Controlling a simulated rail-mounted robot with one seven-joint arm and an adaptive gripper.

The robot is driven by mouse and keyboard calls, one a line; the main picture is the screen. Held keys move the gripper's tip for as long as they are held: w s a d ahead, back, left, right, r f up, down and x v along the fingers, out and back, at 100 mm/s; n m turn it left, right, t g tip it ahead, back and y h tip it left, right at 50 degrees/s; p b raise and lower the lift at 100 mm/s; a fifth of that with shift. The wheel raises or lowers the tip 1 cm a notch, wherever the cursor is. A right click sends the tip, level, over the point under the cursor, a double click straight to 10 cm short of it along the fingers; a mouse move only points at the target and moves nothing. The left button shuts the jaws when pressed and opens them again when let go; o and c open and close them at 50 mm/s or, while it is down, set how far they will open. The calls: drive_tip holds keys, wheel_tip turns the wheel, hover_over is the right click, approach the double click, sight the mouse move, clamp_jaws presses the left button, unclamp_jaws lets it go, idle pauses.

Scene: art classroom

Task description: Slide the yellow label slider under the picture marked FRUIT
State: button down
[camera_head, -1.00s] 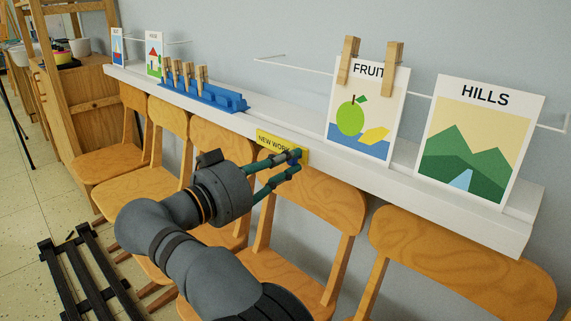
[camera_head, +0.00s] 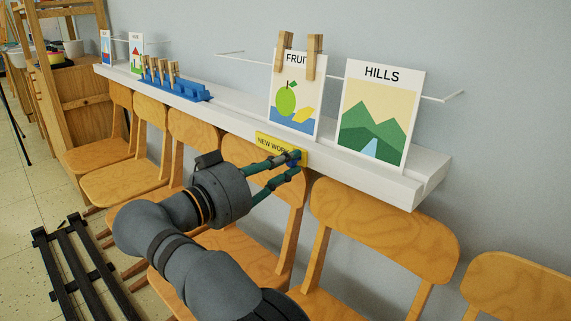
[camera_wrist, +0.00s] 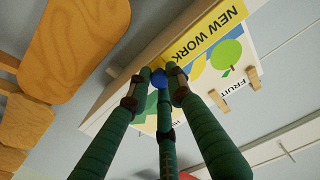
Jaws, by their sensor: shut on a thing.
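The yellow label slider (camera_head: 273,146), lettered NEW WORK, sits on the front edge of the white shelf (camera_head: 229,114). My gripper (camera_head: 296,158) is shut on the slider's blue knob, near the label's right end. The wrist view shows the fingers (camera_wrist: 165,78) around the blue knob (camera_wrist: 159,78), with the yellow label (camera_wrist: 207,37) behind them. The FRUIT picture (camera_head: 296,96) stands on the shelf, held by two wooden clothespins. In the head view the label is below the FRUIT picture, with its left part extending left of the picture's left edge.
The HILLS picture (camera_head: 379,115) stands to the right of FRUIT. A blue rack (camera_head: 184,89) with several clothespins stands on the shelf to the left, and two more pictures stand at the far left. Wooden chairs (camera_head: 383,231) line the space below the shelf.

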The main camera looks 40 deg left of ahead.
drive_tip(key=c, duration=1.6)
unclamp_jaws()
drive_tip(key=s, duration=1.2)
drive_tip(key=shift+a, duration=0.35)
drive_tip(key=shift+w, duration=0.1)
drive_tip(key=w, duration=0.8)
drive_tip(key=w+a, duration=0.1)
drive_tip(key=w, duration=0.3)
drive_tip(key=shift+a, duration=0.1)
